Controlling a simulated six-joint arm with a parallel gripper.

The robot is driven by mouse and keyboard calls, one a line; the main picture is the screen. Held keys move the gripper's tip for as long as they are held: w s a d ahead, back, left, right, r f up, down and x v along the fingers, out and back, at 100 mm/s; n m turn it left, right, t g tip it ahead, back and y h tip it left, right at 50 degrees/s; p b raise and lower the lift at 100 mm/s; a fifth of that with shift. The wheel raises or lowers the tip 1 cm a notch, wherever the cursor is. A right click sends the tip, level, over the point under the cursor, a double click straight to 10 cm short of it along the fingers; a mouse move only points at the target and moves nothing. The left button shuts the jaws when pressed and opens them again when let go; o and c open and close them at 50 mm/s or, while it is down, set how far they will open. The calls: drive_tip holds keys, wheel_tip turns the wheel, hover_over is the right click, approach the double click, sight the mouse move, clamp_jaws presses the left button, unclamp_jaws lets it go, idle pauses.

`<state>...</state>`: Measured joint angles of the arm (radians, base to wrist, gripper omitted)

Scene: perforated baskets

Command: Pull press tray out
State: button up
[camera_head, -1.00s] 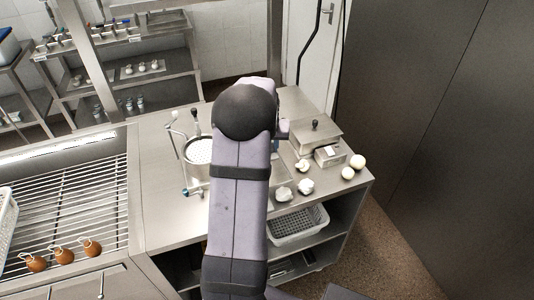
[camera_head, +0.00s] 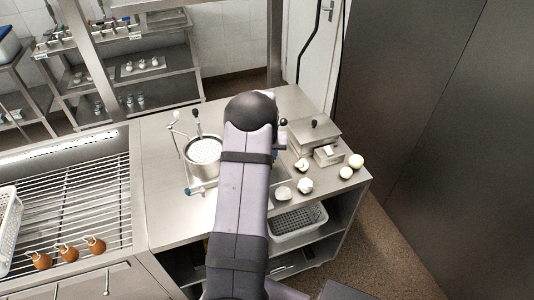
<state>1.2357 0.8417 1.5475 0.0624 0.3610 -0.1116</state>
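A metal box with a black knob on its lid (camera_head: 316,137) stands on the steel counter, right of my arm. A smaller metal piece (camera_head: 328,155) sits at its front. A round pot with a perforated white top (camera_head: 204,151) stands left of my arm, with upright levers and a blue-tipped part at its base. I cannot tell which of these holds the press tray. My arm crosses the middle of the counter. My gripper is hidden behind the arm's black joint, so its fingers do not show. A small dark-and-light part (camera_head: 282,127) shows just right of that joint; I cannot tell what it is.
Several white rounded lumps (camera_head: 305,185) lie on the counter's right side. A white perforated basket (camera_head: 297,222) sits on the shelf below. A wire rack (camera_head: 75,200) with brown gourd-shaped items (camera_head: 68,252) lies left. The counter's front-left is clear.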

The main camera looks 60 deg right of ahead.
clamp_jaws()
drive_tip(key=shift+s+a+b, duration=1.85)
drive_tip(key=shift+s+a, duration=1.45)
unclamp_jaws()
drive_tip(key=shift+s+a, duration=0.1)
drive_tip(key=b+v, duration=0.1)
drive_tip(key=v, duration=0.6)
drive_tip(key=shift+b, duration=0.4)
drive_tip(key=shift+a+r, duration=0.1)
drive_tip(key=shift+r, duration=0.05)
